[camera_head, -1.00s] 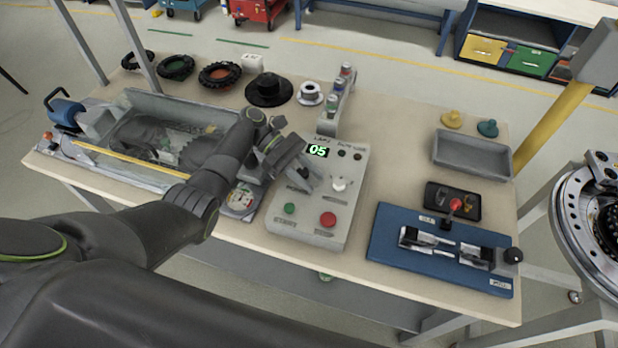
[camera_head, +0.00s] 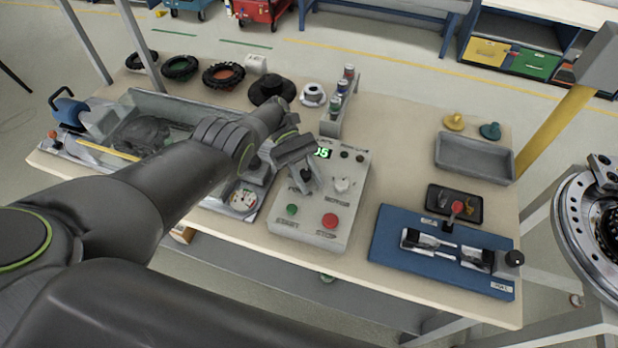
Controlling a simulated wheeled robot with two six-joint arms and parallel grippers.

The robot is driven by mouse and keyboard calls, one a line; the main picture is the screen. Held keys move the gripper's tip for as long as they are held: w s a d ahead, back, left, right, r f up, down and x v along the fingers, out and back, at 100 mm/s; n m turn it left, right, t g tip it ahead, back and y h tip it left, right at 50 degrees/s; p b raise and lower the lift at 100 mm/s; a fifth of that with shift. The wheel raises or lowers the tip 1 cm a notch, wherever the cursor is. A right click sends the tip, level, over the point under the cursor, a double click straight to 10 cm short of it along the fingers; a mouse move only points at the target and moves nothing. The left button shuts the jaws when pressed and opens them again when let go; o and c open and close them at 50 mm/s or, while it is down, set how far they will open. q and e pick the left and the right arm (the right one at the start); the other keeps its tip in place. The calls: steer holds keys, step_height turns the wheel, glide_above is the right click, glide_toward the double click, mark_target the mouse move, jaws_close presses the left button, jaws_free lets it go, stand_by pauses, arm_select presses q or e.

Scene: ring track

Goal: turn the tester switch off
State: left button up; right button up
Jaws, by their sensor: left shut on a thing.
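The tester (camera_head: 345,205) is a light grey sloped box in the middle of the bench. It has a green button (camera_head: 292,210), a red button (camera_head: 329,221), a pale knob (camera_head: 342,185) and a lit green display (camera_head: 323,153), partly covered by my gripper. My left gripper (camera_head: 308,183) reaches down over the upper left of the panel. It is shut on the dark tester switch (camera_head: 306,174), which its fingers mostly hide. The switch's exact position cannot be read. My right gripper is not in view.
A blue board with a clamp fixture (camera_head: 400,262) and a grey tray (camera_head: 475,158) lie to the right. A small rack with cans (camera_head: 340,105) stands behind the tester. Black rings and a clear-walled machine (camera_head: 150,125) are at left. Bare bench lies between rack and tray.

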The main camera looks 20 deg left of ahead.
arm_select(q)
steer(key=shift+s+f+m+g+y+b, duration=0.1)
steer(key=shift+s+m+g+y+b, duration=0.05)
steer(key=shift+m+g+y+b, duration=0.2)
stand_by(0.3)
steer(key=o, duration=1)
